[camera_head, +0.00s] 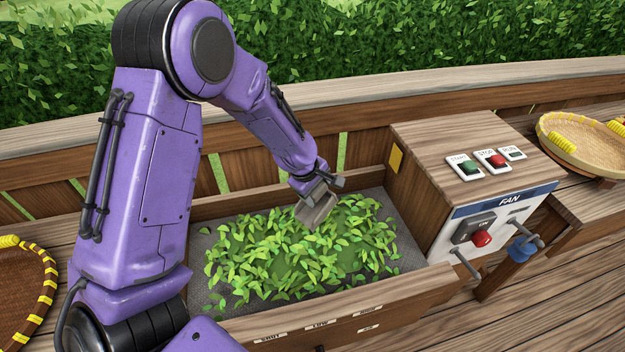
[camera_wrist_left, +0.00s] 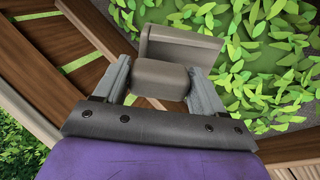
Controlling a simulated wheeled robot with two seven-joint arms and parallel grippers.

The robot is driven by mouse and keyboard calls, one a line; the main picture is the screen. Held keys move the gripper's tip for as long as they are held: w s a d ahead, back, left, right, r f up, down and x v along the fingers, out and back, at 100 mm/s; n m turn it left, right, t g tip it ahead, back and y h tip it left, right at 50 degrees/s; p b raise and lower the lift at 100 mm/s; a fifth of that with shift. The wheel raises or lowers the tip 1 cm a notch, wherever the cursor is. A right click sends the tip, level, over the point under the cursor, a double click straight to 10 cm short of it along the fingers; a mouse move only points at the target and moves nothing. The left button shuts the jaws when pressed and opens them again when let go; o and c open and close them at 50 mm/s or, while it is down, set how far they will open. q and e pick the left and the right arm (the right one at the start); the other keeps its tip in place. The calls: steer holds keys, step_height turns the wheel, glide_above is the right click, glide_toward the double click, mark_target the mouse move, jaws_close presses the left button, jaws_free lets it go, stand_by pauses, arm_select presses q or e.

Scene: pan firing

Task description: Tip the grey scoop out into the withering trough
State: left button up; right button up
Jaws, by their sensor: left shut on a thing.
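The grey scoop (camera_head: 317,208) is in my left gripper (camera_head: 322,184), over the back middle of the withering trough. In the left wrist view the scoop (camera_wrist_left: 180,48) shows its blocky handle between the two fingers of the gripper (camera_wrist_left: 162,88), which are shut on it. The scoop looks tilted; its inside is hidden, so I cannot tell whether it holds leaves. The withering trough (camera_head: 400,301) is a wooden box with a grey mesh bed. Green leaves (camera_head: 290,252) lie spread over most of the bed and also show in the left wrist view (camera_wrist_left: 262,60). My right gripper is not in view.
A wooden fan box (camera_head: 440,165) with buttons, a red knob (camera_head: 481,238) and levers stands at the trough's right end. Woven baskets with yellow-bound rims lie at the far right (camera_head: 580,140) and far left (camera_head: 22,300). A wooden railing and hedge run behind.

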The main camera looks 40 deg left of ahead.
mark_target(324, 181)
arm_select(q)
steer(key=g+p, duration=0.1)
steer(key=p, duration=0.1)
steer(key=shift+w+r+p, duration=0.1)
steer(key=shift+r+p, duration=0.25)
steer(key=w+f+g, duration=0.3)
steer(key=shift+d+f+y+b, duration=0.15)
steer(key=shift+f+y+b, duration=0.15)
steer(key=shift+b, duration=0.1)
steer(key=shift+w+d+r+g, duration=0.1)
steer(key=shift+w+r+g, duration=0.2)
steer(key=shift+r, duration=0.1)
steer(key=r, duration=0.4)
steer(key=shift+s+r, duration=0.1)
steer(key=shift+s, duration=0.3)
steer(key=shift+r, duration=0.15)
steer(key=shift+w, duration=0.2)
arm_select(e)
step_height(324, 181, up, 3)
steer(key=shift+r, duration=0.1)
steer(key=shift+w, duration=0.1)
arm_select(q)
steer(key=shift+s, duration=0.1)
